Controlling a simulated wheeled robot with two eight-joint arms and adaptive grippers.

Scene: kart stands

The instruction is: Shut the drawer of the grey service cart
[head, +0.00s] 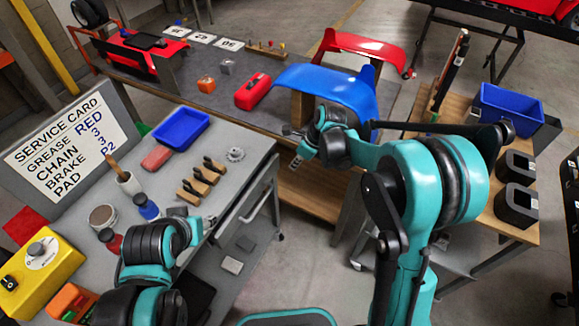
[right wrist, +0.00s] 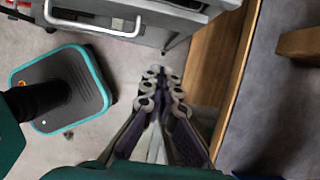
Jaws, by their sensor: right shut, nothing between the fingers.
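The grey service cart (head: 222,170) stands at the left in the head view. Its drawer (head: 262,195) is on the cart's right side, with a pale bar handle (head: 241,210). The handle also shows at the upper left of the right wrist view (right wrist: 95,26). How far the drawer stands out is hard to tell. My right gripper (head: 295,160) is beyond the cart's far right corner; its fingers are shut and empty (right wrist: 163,88), apart from the handle. My left gripper (head: 207,224) is low over the cart's near right edge, small and partly hidden by its arm.
On the cart are a sign board (head: 65,140), a blue tray (head: 181,128), bottles and a yellow box (head: 42,270). A workbench (head: 225,105) with a blue fairing (head: 330,85) stands behind. A wooden-topped cart (head: 505,228) stands at right. Floor between the carts is partly clear.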

